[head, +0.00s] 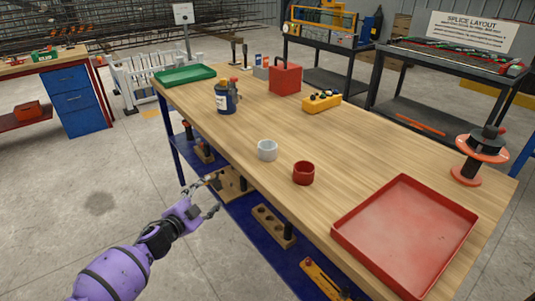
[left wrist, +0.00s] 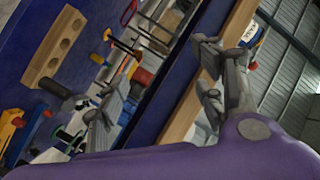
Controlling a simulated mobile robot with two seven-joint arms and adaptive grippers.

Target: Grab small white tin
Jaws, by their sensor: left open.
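A small white tin (head: 267,150), like an open cup, stands upright on the wooden table top (head: 330,125) near its front edge. A red tin (head: 303,173) of similar shape stands to its right, apart from it. My left gripper (head: 214,194) is open and empty, off the table's front edge, left of and nearer than the white tin, with the lower shelf behind it. In the left wrist view its spread fingers frame the shelf and table edge. I cannot make out the white tin there. My right gripper is not in view.
A dark blue bottle (head: 225,98) stands left of the white tin. A red tray (head: 350,236) lies at the right, a green tray (head: 184,75) at the far left. A red box (head: 285,78) and a yellow device (head: 322,101) stand behind. The blue lower shelf (head: 248,215) holds wooden blocks.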

